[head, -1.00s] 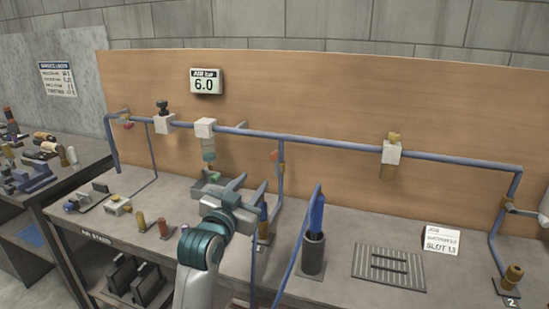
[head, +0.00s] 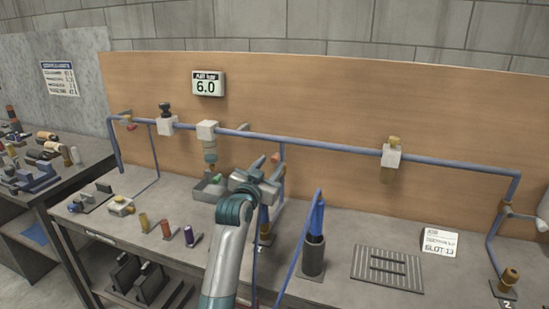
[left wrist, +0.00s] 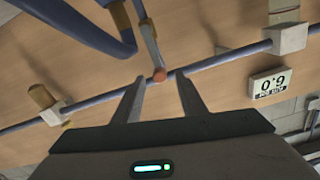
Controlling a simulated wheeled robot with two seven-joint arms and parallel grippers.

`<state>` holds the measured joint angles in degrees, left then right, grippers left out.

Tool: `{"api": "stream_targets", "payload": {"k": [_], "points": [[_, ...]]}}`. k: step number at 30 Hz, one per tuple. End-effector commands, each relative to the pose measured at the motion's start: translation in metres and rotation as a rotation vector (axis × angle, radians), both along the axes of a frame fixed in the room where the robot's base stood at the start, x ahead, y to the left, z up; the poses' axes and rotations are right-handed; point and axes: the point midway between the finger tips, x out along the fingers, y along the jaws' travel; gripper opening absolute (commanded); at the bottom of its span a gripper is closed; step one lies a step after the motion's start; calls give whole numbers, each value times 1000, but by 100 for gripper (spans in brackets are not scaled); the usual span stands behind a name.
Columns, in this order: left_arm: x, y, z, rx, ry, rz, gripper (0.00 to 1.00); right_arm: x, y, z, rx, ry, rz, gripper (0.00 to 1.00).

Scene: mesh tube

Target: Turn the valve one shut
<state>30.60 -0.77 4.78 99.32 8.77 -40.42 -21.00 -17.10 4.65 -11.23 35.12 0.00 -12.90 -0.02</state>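A valve with an orange-red knob (head: 276,158) sits on the drop pipe at the middle of the blue line; I take it as valve one, though its number is not readable. My left gripper (head: 269,168) is just in front of it and hides much of its drop pipe. In the left wrist view the lever with its orange-red end (left wrist: 159,74) shows between the tips of my left gripper (left wrist: 160,82). The fingers are apart and nothing is clamped; I cannot tell whether they touch the lever. My right gripper is not in view.
The blue pipe (head: 320,144) runs along the wooden board (head: 330,90).

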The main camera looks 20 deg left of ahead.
Motion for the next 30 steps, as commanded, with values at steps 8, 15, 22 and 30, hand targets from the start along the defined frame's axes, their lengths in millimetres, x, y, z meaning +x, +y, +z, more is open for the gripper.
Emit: {"api": "stream_targets", "payload": {"k": [8, 15, 22, 30], "points": [[33, -1, 1, 0, 1, 0, 38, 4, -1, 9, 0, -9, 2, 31], [42, -1, 1, 0, -1, 0, 38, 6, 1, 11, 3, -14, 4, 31], [42, -1, 0, 0, 0, 0, 38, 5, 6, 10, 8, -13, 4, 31], [42, -1, 0, 0, 0, 0, 0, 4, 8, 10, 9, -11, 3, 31]]}}
